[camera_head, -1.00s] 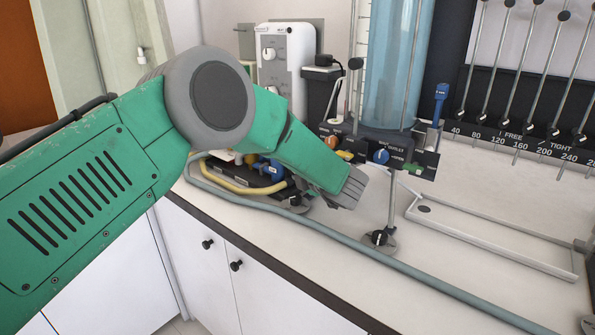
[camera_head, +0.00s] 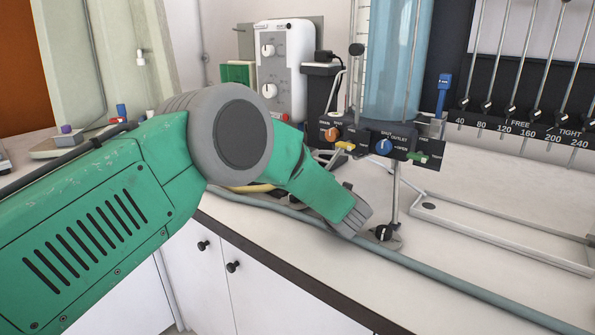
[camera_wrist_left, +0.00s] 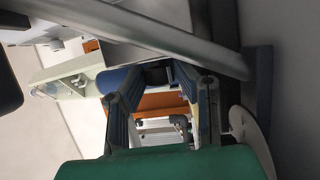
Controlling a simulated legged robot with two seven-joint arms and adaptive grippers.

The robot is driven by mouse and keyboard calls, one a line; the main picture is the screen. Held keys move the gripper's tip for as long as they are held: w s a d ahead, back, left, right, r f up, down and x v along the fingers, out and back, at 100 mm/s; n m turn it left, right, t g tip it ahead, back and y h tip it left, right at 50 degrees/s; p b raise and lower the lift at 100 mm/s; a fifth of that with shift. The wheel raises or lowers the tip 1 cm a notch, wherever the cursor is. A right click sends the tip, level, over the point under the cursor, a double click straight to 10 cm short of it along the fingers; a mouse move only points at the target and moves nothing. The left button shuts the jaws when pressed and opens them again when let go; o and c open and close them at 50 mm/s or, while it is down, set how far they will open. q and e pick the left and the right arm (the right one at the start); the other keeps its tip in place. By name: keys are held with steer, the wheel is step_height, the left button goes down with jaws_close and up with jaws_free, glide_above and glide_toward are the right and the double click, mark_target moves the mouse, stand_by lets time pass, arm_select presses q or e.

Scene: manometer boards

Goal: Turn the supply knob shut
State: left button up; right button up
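My left gripper (camera_head: 352,214) comes in from the left in the head view, over the bench's front part and tilted down to the right. In the left wrist view my left gripper (camera_wrist_left: 157,76) has its two fingers apart, with no clear object held between them. No knob legibly marked supply shows. A blue knob (camera_head: 383,147) sits on the dark panel, marked shut, outlet and open. An orange knob (camera_head: 331,134) is to its left. The gripper is below and left of the blue knob, apart from it. My arm hides part of the bench behind it. My right gripper is not in view.
A grey hose (camera_head: 440,273) runs along the bench's front edge. A metal stand (camera_head: 395,200) rises to the panel below the blue water column (camera_head: 392,60). A metal tray frame (camera_head: 500,238) lies at the right. A white two-knob unit (camera_head: 286,70) stands behind.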

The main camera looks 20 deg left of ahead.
arm_select(q)
steer(key=shift+o, duration=1.1)
steer(key=shift+f, duration=0.1)
steer(key=shift+d, duration=0.1)
steer(key=v, duration=1.2)
steer(key=shift+f, duration=0.15)
